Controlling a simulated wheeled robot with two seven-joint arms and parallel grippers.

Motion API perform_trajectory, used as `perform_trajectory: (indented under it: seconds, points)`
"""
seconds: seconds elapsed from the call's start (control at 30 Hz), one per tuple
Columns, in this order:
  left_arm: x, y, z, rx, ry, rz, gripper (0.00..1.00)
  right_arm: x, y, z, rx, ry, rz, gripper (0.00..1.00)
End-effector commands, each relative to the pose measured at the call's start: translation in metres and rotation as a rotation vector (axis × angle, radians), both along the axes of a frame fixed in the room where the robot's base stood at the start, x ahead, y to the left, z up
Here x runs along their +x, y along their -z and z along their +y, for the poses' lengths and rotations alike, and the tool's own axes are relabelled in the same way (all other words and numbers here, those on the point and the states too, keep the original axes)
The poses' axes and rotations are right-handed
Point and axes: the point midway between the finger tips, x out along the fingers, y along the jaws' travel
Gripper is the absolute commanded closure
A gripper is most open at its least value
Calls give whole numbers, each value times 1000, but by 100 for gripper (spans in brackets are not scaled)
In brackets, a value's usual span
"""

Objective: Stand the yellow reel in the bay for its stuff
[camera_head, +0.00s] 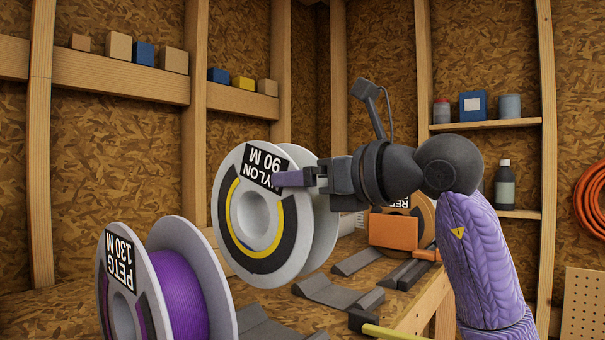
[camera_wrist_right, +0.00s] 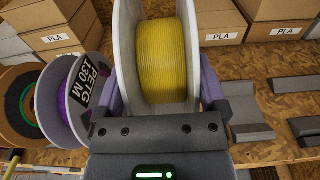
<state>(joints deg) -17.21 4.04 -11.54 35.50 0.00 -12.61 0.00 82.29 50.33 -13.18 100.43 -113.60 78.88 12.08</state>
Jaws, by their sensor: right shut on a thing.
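The yellow reel (camera_head: 278,228) has pale grey flanges and an upside-down NYLON 90 M label. Its yellow winding shows in the wrist view (camera_wrist_right: 167,60). My right gripper (camera_head: 303,178) is shut on it, with one finger on each flange. The reel is upright and seems held above the bench. Dark grey cradle bays (camera_head: 335,293) lie along the bench, and one shows right of the reel in the wrist view (camera_wrist_right: 246,124). No bay label for nylon is readable. My left gripper is not in view.
A purple PETG 130 M reel (camera_head: 186,295) stands at front left, close to the held reel. An orange reel (camera_head: 425,215) stands behind my right wrist by an orange block (camera_head: 393,231). PLA boxes (camera_wrist_right: 219,22) line the back in the wrist view.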

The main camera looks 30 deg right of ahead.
Motion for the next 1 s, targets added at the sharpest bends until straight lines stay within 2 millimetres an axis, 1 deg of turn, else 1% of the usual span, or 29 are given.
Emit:
perform_trajectory:
  seconds: [0.1,0.17,0.27,0.5,0.6,1.0]
  points:
    - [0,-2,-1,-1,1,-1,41,-1,-1,0,-1,2,-1,100]
    - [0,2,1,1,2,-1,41,-1,3,0,1,0,-2,100]
    - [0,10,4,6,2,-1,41,-1,12,0,1,0,-2,100]
    - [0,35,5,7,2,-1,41,-1,40,0,0,0,-3,100]
    - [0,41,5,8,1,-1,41,-1,47,1,0,0,-2,100]
    - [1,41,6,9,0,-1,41,-1,47,1,1,0,-3,100]
